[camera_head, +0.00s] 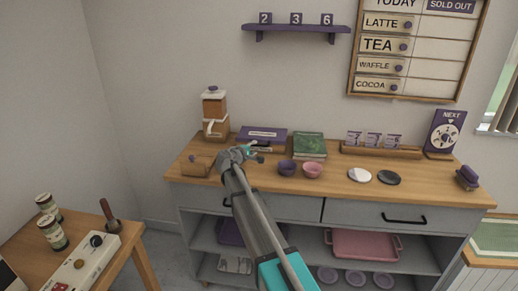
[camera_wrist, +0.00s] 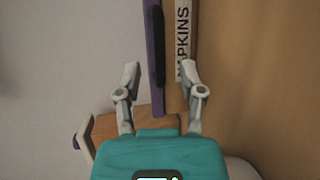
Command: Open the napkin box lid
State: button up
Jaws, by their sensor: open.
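The napkin box (camera_head: 262,133) stands at the back left of the counter, with a purple top lid that looks closed. In the wrist view, its pale front with the word NAPKINS (camera_wrist: 183,45) shows sideways, beside the purple lid edge (camera_wrist: 150,50) and a dark bar-like handle (camera_wrist: 158,45). My gripper (camera_head: 256,154) is just in front of the box in the head view, partly covering its front. In the wrist view my gripper (camera_wrist: 160,82) is open, its fingers spread on either side of the lid edge and handle. Nothing is held; contact cannot be told.
A wooden dispenser (camera_head: 214,112) stands left of the box, with a wooden roll-shaped item (camera_head: 196,166) in front. The counter front (camera_head: 240,184) has some bare wood.

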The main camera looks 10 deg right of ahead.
aim_at(258, 146)
jog(key=shift+b+x, duration=0.3)
jog(key=shift+x, duration=1.85)
jog(key=shift+s, duration=0.1)
grip_shut()
